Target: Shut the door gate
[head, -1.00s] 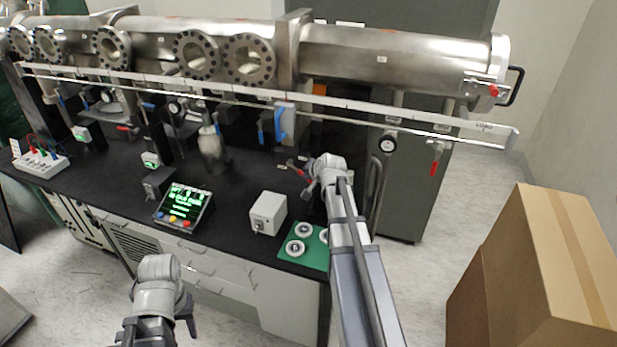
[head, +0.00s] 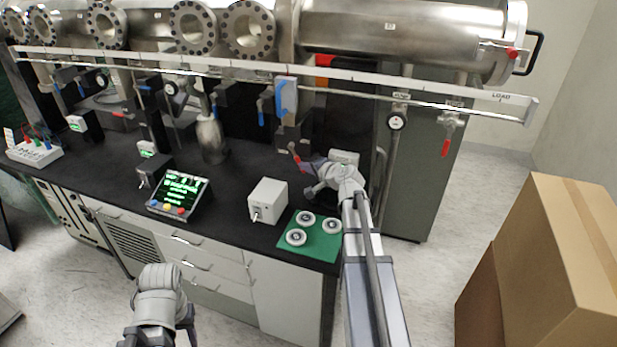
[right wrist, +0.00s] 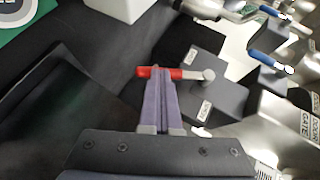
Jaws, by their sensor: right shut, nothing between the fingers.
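A lever with a red grip (head: 295,155) sits at the back of the black bench in the head view. In the right wrist view the red grip (right wrist: 156,73) lies crosswise at my fingertips, on a silver shaft from a dark grey box (right wrist: 221,88) with white labels. My right gripper (head: 306,168) is shut and empty, its tips at the red grip; whether they touch it I cannot tell. It also shows in the right wrist view (right wrist: 162,85). A "DOOR GATE" label (right wrist: 308,120) is on a part at the right. My left gripper (head: 187,322) is low in front of the bench; its fingers are unclear.
A green mat (head: 318,243) with round metal parts and a white switch box (head: 268,201) stand near the bench's front right. A screen panel (head: 180,195) is further left. A long rail (head: 350,78) runs above. A cardboard box (head: 540,270) stands right.

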